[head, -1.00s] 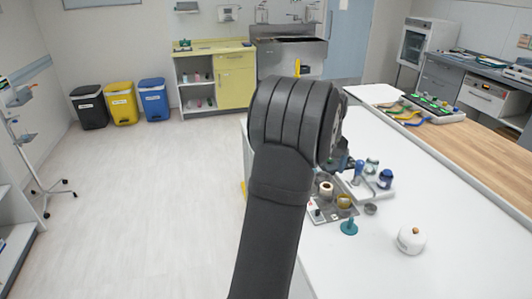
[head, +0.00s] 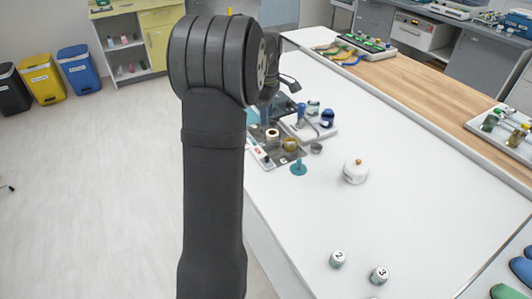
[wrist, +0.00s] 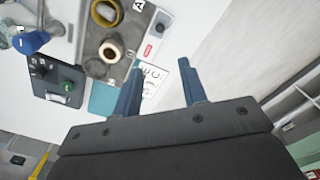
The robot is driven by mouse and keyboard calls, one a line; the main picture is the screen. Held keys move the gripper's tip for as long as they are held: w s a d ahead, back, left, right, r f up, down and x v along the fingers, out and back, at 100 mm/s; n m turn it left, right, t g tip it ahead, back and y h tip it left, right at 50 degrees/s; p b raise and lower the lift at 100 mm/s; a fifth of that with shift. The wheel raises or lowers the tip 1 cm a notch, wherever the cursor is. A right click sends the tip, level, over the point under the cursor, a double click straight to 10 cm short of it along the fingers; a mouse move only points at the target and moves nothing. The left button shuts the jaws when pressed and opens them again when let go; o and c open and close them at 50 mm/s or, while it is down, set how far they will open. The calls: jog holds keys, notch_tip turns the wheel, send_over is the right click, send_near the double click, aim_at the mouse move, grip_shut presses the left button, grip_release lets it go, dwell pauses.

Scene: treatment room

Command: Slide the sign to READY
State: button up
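My gripper (wrist: 160,66) is open, with two blue fingers apart and nothing visible between them. In the wrist view, a small white plate with dark letters (wrist: 152,78) lies just beyond the fingers, partly behind the left one. I cannot tell which of these is the sign, and I cannot read READY. In the head view my arm hides most of the gripper.
The tray holds round ring-shaped parts, with a blue-topped bottle (head: 327,118) near it. The table's left edge is close to the tray.

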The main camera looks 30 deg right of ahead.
aim_at(267, 157)
jog(key=shift+n, duration=0.3)
notch_tip(267, 157, down, 17)
jog(key=shift+f, duration=0.15)
grip_shut()
